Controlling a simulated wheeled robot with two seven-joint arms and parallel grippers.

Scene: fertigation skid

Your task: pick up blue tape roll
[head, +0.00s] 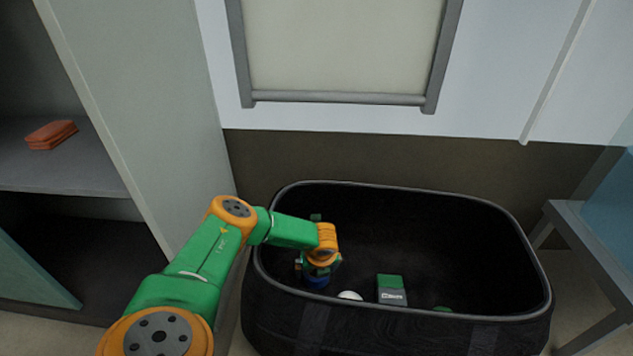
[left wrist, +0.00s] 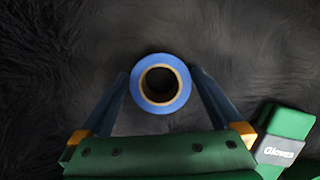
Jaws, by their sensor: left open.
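The blue tape roll (left wrist: 161,106) lies inside the black bin, its brown core facing the left wrist camera. In the head view it shows as a small blue patch (head: 317,281) under my left gripper, mostly hidden. My left gripper (left wrist: 161,82) is open, with one finger on each side of the roll. A small dark gap shows between the roll and each finger. In the head view my left gripper (head: 318,270) reaches down into the bin near its left end. My right gripper is not in view.
The black bin (head: 400,318) has high walls around the gripper. A green glove box (head: 391,289) and a white round item (head: 350,296) lie right of the roll. A grey table (head: 580,240) stands at right, a shelf with an orange-red case (head: 51,134) at left.

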